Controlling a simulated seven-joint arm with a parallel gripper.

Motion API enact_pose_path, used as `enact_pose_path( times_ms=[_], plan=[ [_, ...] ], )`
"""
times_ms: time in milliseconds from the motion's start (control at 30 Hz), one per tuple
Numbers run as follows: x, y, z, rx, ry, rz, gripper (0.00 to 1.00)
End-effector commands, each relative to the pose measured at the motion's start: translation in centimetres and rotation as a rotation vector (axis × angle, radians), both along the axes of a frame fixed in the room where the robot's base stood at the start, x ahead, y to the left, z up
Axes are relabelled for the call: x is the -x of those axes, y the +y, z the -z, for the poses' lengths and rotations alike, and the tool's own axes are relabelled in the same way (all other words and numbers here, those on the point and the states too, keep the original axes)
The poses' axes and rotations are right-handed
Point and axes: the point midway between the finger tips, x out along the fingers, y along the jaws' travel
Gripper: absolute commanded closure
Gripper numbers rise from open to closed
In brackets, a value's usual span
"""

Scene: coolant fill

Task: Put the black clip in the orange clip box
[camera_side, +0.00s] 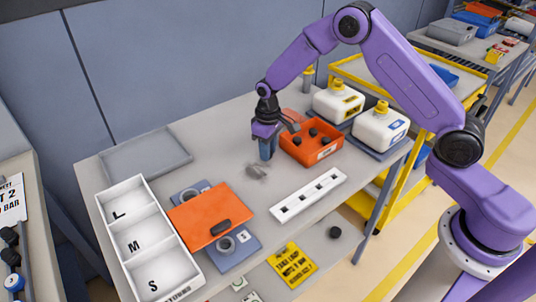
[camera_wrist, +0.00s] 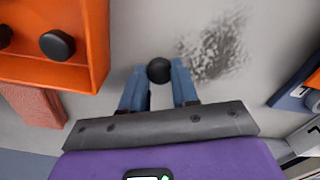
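The orange clip box (camera_side: 296,152) stands on the table with several black round pieces in it. In the wrist view its orange wall (camera_wrist: 97,45) is at upper left, beside my gripper. My gripper (camera_side: 266,155) points down just left of the box in the side view. In the wrist view its blue fingers (camera_wrist: 159,80) close on a small round black piece, which looks like the black clip (camera_wrist: 159,70), with a fingertip against each side. The fingers hide it in the side view, so its height over the table is unclear.
A dark smudge (camera_side: 257,171) marks the table near my gripper. A white slotted strip (camera_side: 308,195) lies in front of the box, and white jugs (camera_side: 338,104) stand behind it. An orange panel (camera_side: 205,215) with another black piece (camera_side: 220,228) lies beside the white L/M/S tray (camera_side: 170,213).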

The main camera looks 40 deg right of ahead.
Motion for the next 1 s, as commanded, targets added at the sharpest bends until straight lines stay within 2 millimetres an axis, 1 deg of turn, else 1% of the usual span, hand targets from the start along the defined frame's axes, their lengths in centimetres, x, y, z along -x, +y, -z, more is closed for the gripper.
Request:
enact_pose_path(
  times_ms=[100, 367, 533, 633, 700, 767, 867, 1000],
  plan=[
    [0.0, 0.0, 0.0, 0.0, 0.0, 0.0, 1.0],
    [0.0, 0.0, -0.1, 0.0, 0.0, 0.0, 1.0],
    [0.0, 0.0, -1.0, 0.0, -0.001, 0.0, 1.0],
    [-0.1, 0.0, -2.2, -0.001, -0.003, 0.001, 1.0],
    [-0.1, 0.0, -3.4, -0.001, -0.003, 0.001, 1.0],
    [0.6, -0.1, -4.0, 0.0, -0.001, 0.0, 1.0],
    [1.9, -0.4, -5.6, -0.001, -0.003, 0.0, 1.0],
    [4.0, -0.7, -8.0, -0.001, -0.003, 0.0, 1.0]
  ],
)
